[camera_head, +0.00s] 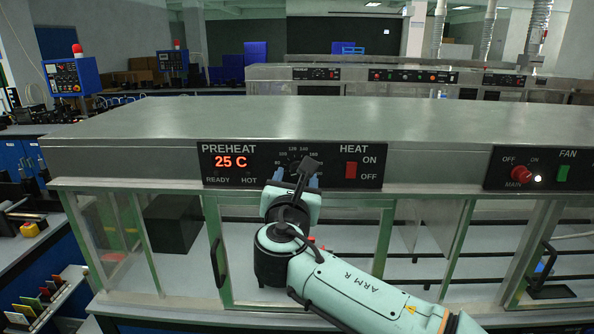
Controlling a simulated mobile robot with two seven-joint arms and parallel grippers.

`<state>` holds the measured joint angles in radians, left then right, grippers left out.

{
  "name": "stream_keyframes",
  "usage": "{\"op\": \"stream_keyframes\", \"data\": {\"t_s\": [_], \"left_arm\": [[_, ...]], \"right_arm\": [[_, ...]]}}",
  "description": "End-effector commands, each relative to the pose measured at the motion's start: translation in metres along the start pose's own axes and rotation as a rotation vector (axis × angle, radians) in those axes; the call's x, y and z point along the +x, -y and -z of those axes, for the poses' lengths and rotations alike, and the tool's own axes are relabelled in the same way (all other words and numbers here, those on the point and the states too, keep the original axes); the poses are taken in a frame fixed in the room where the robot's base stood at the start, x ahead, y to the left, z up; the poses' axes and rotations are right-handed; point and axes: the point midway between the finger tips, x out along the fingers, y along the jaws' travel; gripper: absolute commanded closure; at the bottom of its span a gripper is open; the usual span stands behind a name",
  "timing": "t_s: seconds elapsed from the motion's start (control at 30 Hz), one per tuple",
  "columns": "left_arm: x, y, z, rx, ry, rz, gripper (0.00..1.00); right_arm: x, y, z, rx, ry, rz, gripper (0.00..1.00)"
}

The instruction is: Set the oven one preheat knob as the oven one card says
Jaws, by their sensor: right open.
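The preheat panel (228,178) is on the front of the near oven. It shows a red "25 C" readout (231,162), with READY and HOT labels below. The preheat dial scale (293,152) shows numbers such as 100, 120 and 140. My right gripper (296,177) is open in front of this dial, with its blue fingertips on either side of the knob's place. The gripper and its dark wrist part hide the knob, so its setting and any contact cannot be told. I cannot make out the oven one card. My left gripper is out of view.
A red heat switch (351,170) sits just right of the dial. Farther right is the fan panel with a red main knob (522,173) and a green switch (562,173). Glass panes are below. Colored cards (35,304) stand at lower left.

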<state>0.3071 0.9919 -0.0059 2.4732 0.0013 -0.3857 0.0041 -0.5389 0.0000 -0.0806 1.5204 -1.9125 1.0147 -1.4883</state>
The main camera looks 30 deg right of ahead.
Motion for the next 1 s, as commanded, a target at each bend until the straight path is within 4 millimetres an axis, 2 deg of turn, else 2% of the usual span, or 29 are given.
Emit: {"op": "stream_keyframes", "data": {"t_s": [0.03, 0.2, 0.57, 0.7, 0.73, 1.0], "left_arm": [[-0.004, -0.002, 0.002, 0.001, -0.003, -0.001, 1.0], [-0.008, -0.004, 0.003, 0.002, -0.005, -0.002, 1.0], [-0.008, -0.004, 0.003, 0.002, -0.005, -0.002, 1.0], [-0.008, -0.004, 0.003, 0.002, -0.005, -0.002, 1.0], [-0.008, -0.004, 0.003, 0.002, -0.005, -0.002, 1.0], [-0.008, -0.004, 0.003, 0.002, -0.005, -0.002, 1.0]], "right_arm": [[0.009, 0.0, -0.002, -0.001, 0.001, 0.003, 0.42], [0.025, 0.0, -0.001, 0.001, 0.0, 0.002, 0.42], [0.029, 0.0, 0.001, 0.001, -0.001, 0.0, 0.42], [0.029, 0.0, 0.001, 0.001, -0.001, 0.0, 0.88], [0.029, 0.0, 0.001, 0.001, -0.001, 0.0, 0.96], [0.029, 0.001, 0.001, 0.002, -0.001, 0.001, 0.97]]}}
